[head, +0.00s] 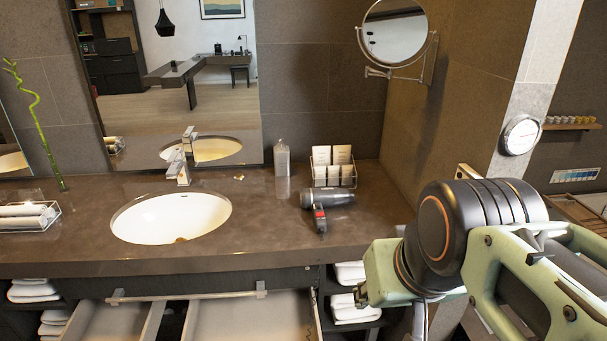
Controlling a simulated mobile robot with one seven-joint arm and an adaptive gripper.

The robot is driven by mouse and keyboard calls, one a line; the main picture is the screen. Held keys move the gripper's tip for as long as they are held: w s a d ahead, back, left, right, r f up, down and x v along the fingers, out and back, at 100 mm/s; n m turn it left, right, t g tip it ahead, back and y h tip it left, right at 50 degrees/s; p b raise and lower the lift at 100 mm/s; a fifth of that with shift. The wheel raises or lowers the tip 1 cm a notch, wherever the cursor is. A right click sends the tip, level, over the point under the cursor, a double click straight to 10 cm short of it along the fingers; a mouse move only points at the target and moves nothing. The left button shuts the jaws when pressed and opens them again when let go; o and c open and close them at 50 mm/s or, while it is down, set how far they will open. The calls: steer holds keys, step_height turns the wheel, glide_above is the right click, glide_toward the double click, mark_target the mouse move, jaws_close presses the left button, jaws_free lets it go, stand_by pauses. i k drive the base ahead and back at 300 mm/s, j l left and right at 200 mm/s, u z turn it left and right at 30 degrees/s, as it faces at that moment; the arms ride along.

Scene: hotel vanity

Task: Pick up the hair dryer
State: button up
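The hair dryer (335,198) lies on the dark stone counter (260,228), right of the sink and in front of a small rack of packets. Its dark grey barrel runs left to right. Its handle, with a red patch, points toward the counter's front edge. Nothing is touching it from above. My green and black arm fills the lower right of the head view, to the right of the dryer and apart from it in the picture. My gripper itself cannot be made out.
A white sink (170,217) with a chrome faucet (180,167) is left of the dryer. A bottle (282,158) and the packet rack (333,183) stand behind it. A round mirror (395,32) juts from the wall. Drawers (250,317) below the counter stand open.

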mark_target(328, 197)
steer(key=k, duration=0.75)
steer(key=k+u, duration=0.15)
steer(key=u, duration=0.3)
steer(key=k+u, duration=0.15)
steer(key=u, duration=1.5)
steer(key=i+l, duration=0.1)
steer(key=l, duration=1.05)
steer(key=i+l+u, duration=0.1)
steer(key=l, duration=1.05)
steer(key=l+z, duration=0.1)
steer(key=l, duration=0.85)
